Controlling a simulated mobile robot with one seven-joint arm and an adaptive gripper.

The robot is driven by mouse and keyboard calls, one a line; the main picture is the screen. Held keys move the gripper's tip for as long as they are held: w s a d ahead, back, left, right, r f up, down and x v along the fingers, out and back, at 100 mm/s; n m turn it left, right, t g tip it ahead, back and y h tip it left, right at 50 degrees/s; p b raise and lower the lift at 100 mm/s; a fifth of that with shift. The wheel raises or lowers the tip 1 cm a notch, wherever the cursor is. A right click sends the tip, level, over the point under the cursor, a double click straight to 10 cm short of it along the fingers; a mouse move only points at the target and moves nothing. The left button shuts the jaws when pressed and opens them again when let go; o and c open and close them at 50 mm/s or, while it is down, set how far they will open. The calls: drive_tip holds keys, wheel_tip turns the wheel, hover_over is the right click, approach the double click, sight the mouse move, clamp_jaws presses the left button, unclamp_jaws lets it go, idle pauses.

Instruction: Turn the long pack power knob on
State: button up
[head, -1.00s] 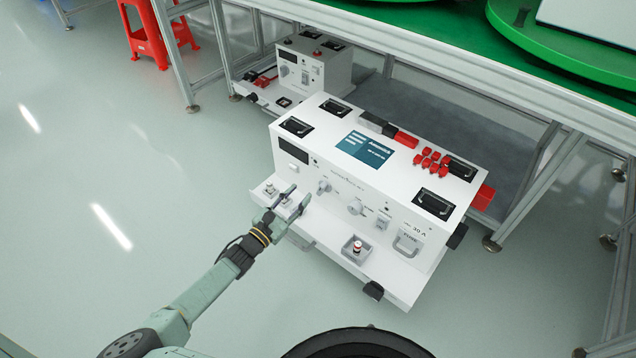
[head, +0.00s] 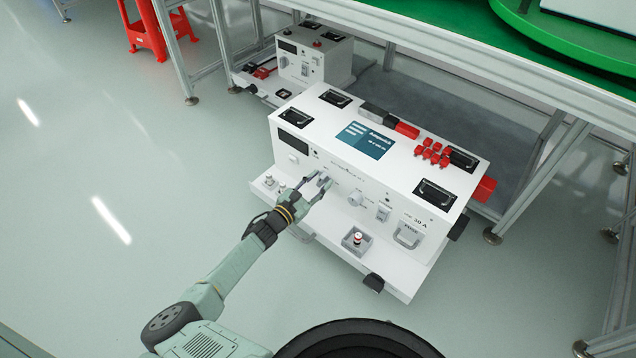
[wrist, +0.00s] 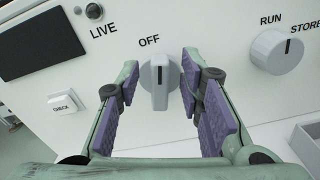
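The long pack is a long white box (head: 400,173) with a dark screen on top, at the centre of the head view. Its grey power knob (wrist: 160,82) is in the middle of the wrist view, under the word OFF; its dark pointer line stands nearly upright, toward OFF. My gripper (head: 318,183) is at the front panel in the head view. In the wrist view my gripper (wrist: 161,75) is open, with one purple-padded finger on each side of the knob. Gaps show between the pads and the knob.
A second round knob (wrist: 277,52), marked RUN and STORE, is to the right. A white CHECK button (wrist: 63,103) and a dark display (wrist: 40,43) are to the left. A ledge with a red-topped button (head: 357,239) juts out below the panel. A smaller white unit (head: 312,60) stands behind.

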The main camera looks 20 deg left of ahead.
drive_tip(key=shift+c, duration=0.4)
clamp_jaws()
